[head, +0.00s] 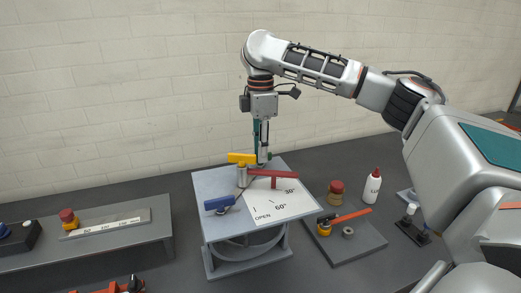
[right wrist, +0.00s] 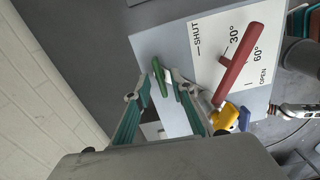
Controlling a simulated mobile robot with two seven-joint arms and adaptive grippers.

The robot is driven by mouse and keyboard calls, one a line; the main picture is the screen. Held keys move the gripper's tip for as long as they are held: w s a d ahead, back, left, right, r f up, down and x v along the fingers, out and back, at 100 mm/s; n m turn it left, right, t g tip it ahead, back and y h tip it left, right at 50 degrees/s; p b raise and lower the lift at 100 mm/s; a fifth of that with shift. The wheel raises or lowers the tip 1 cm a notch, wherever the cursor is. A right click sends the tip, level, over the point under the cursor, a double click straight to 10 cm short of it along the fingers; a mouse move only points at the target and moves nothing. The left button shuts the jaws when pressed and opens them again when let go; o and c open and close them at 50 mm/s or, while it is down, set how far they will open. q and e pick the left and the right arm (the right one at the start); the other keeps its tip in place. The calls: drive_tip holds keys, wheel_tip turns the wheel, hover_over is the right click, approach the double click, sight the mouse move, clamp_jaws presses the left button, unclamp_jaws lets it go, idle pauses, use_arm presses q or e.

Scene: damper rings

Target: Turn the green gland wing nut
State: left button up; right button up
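The green wing nut (right wrist: 159,76) shows in the right wrist view near the edge of the grey stand's top, a narrow bar with its length pointing toward the camera. My right gripper (right wrist: 160,84) is open, its two fingertips apart on either side of the nut's near end. Whether either finger touches it I cannot tell. In the head view my right gripper (head: 263,157) points straight down at the back of the stand (head: 213,187), and the green nut is mostly hidden there. My left gripper is not recognisable in either view.
A yellow handle (head: 242,158), a red lever (head: 273,173) over a printed angle scale and a blue handle (head: 219,203) stand close by on the stand. A white bottle (head: 371,187) and a plate with a red-handled valve (head: 351,215) are at right.

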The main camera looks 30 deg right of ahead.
wheel_tip(320, 180, up, 12)
idle(0.4)
drive_tip(key=shift+f, duration=0.1)
idle(0.4)
